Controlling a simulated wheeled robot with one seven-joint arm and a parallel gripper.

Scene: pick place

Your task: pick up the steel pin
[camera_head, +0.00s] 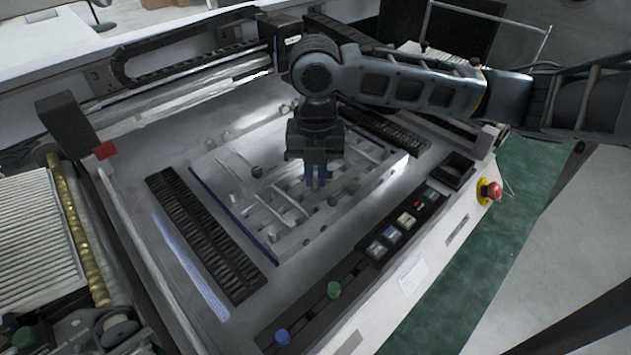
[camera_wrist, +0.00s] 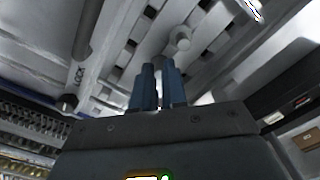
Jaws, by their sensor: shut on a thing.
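My gripper (camera_head: 316,186) points down over the pale slotted plate (camera_head: 222,199) in the middle of the machine bed. In the wrist view, its blue fingers (camera_wrist: 158,88) are close together, with a narrow light strip between them. I take this strip to be the steel pin (camera_wrist: 159,86), gripped between the fingers and mostly hidden by them. In the head view the pin cannot be made out behind the fingers. Whether its lower end touches the plate cannot be told.
Small round knobs (camera_head: 257,171) and raised bars stand on the plate near the gripper. A black slotted strip (camera_head: 205,235) lies left of it. Front right are a button panel (camera_head: 405,222) and a red emergency stop (camera_head: 493,190). A rod marked LOCK (camera_wrist: 88,30) shows in the wrist view.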

